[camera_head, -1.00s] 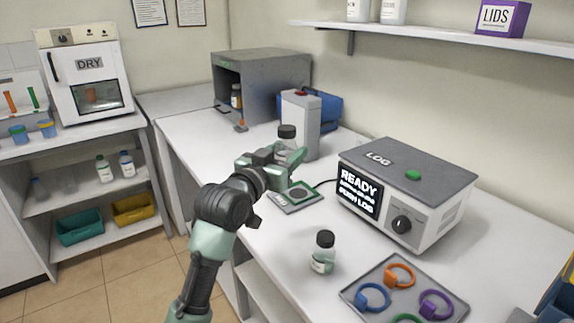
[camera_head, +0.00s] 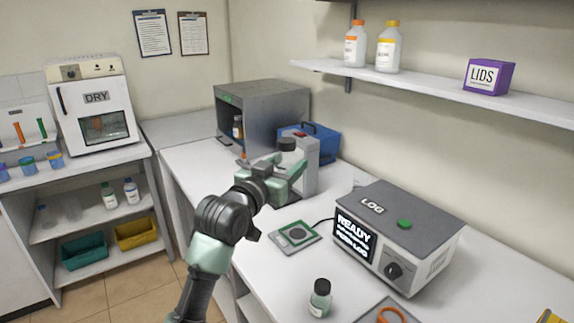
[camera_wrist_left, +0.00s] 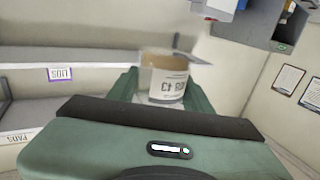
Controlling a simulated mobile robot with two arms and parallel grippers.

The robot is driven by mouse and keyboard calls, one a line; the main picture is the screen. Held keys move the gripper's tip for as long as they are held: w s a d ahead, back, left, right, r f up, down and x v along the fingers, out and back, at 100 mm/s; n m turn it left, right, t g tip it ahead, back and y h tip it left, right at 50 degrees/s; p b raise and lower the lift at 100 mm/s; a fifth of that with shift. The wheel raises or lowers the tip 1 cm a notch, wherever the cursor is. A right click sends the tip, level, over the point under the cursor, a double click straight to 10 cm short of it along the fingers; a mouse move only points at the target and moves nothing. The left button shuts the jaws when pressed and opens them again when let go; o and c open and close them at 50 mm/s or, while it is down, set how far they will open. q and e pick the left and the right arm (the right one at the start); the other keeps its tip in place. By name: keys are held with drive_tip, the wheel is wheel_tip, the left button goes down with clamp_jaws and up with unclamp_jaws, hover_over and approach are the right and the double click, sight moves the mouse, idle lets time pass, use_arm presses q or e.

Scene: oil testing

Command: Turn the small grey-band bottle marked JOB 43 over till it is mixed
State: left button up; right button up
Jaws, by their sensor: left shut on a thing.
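My left gripper (camera_head: 290,170) is raised over the counter, shut on a small bottle. The bottle's dark cap (camera_head: 287,144) shows above the fingers in the head view, and the bottle looks about upright. In the left wrist view the bottle (camera_wrist_left: 166,80) sits between the green fingers. Its white label partly reads 43 and looks upside down, as does the LIDS sign there. The band and most of the contents are hidden or blurred. My right gripper is not in view.
A square pad (camera_head: 296,235) lies below the gripper. The LOG machine (camera_head: 400,230) reads READY. Another dark-capped bottle (camera_head: 320,300) stands near the front edge. A grey canister (camera_head: 306,165) and a blue box (camera_head: 325,140) stand close behind the gripper. An open grey cabinet (camera_head: 280,105) is farther back.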

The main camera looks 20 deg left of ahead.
use_arm(q)
drive_tip(key=shift+r+m+p, duration=0.15)
drive_tip(key=shift+m+p, duration=0.3)
drive_tip(key=shift+m, duration=0.75)
drive_tip(key=m+p, duration=0.1)
drive_tip(key=m, duration=0.2)
drive_tip(key=shift+m+p, duration=0.3)
drive_tip(key=shift+m, duration=0.3)
